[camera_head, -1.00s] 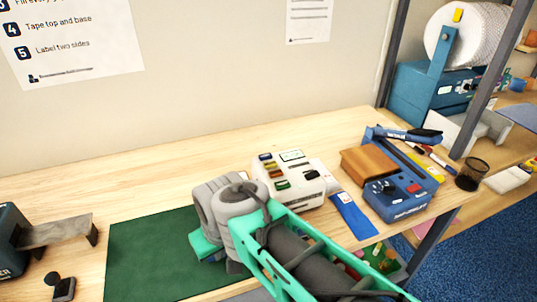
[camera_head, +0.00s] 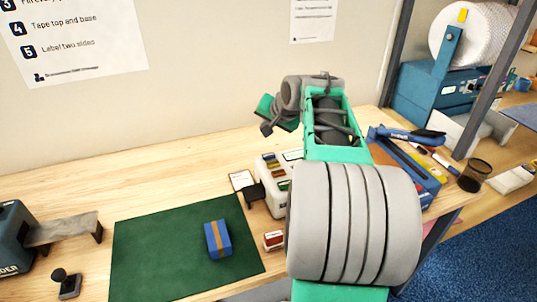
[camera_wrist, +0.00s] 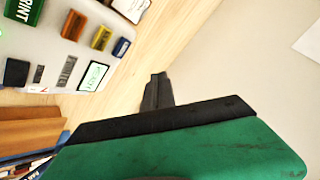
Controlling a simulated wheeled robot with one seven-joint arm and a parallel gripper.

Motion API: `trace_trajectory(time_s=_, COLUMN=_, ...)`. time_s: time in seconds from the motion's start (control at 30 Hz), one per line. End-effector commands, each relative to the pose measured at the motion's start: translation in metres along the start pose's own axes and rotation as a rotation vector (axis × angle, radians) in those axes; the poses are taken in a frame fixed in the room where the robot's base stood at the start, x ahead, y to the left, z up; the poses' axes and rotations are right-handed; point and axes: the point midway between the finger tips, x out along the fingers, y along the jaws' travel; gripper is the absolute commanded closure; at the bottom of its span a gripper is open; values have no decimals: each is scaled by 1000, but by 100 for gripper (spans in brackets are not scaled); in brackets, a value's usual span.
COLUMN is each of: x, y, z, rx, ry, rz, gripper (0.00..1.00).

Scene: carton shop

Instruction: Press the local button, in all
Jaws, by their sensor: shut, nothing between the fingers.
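A white machine (camera_head: 264,172) stands on the bench behind the green mat, its right side hidden by my arm. I cannot read which button is marked local. My gripper (camera_wrist: 157,82) is shut and empty, apart from the machine. In the head view my gripper (camera_head: 266,129) is raised above and behind the machine.
A blue box with an orange stripe (camera_head: 218,239) lies on the green mat (camera_head: 150,250). A small red and white box (camera_head: 273,240) is beside the mat. The back left bench is clear.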

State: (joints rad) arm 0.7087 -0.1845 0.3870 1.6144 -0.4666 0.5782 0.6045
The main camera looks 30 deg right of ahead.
Motion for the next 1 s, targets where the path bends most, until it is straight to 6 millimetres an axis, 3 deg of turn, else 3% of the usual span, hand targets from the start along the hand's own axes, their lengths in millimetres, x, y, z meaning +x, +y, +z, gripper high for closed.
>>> trace_trajectory(time_s=0.13, x=0, y=7, z=-16, rx=35, ry=23, rz=-9, gripper=100)
trace_trajectory(time_s=0.47, x=1, y=7, z=-15, rx=34, ry=22, rz=-10, gripper=100)
trace_trajectory(time_s=0.67, x=12, y=14, z=-7, rx=33, ry=21, rz=-9, gripper=100)
trace_trajectory(time_s=1.0, x=48, y=39, z=19, rx=33, ry=21, rz=-9, gripper=100)
